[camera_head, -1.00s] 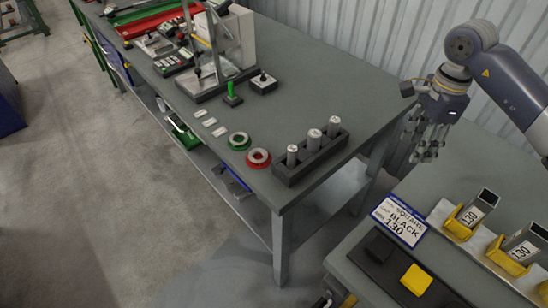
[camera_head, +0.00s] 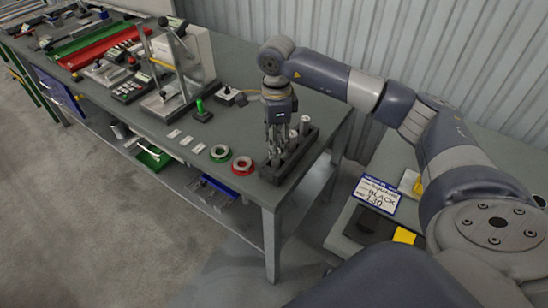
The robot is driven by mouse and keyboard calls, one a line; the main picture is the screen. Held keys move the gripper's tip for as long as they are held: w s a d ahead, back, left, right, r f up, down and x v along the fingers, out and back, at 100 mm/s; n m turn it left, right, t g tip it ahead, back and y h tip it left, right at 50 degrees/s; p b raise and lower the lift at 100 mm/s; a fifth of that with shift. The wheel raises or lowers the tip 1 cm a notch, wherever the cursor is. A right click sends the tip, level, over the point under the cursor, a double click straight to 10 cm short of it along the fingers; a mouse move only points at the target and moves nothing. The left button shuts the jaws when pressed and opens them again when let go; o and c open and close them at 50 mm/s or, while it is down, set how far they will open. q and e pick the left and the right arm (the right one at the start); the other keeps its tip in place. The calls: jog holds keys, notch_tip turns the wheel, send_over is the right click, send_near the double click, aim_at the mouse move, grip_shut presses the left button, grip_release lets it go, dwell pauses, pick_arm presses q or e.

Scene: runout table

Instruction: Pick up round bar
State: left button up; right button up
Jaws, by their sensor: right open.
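A black holder block (camera_head: 268,175) stands at the near right corner of the grey table and bears upright round bars. One metallic round bar (camera_head: 304,125) shows at its far end, and another bar (camera_head: 293,136) shows partly beside the fingers. My right gripper (camera_head: 276,152) points down over the near part of the holder, with its fingers apart around or just in front of the bar there. The fingers cover most of that bar, so I cannot tell whether they touch it. My left gripper is not in view.
A red ring (camera_head: 242,165) and a green ring (camera_head: 220,153) lie left of the holder. A green-topped black piece (camera_head: 201,112) and a press-like fixture (camera_head: 170,95) stand further back. A "SQUARE BLACK 130" sign (camera_head: 377,194) is on the right-hand table.

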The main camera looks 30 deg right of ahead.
jog(key=shift+a+f, duration=0.1)
jog(key=shift+f, duration=0.15)
jog(key=f+p, duration=0.1)
jog(key=f, duration=0.1)
jog(key=f+p, duration=0.1)
jog(key=f, duration=0.1)
jog(key=shift+w+d+f+p, duration=0.1)
jog(key=shift+w+d+p, duration=0.15)
jog(key=shift+p, duration=0.1)
jog(key=shift+f, duration=0.25)
jog(key=c, duration=0.3)
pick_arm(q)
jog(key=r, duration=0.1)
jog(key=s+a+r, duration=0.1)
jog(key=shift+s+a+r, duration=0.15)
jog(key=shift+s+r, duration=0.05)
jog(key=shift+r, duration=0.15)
pick_arm(e)
grip_shut()
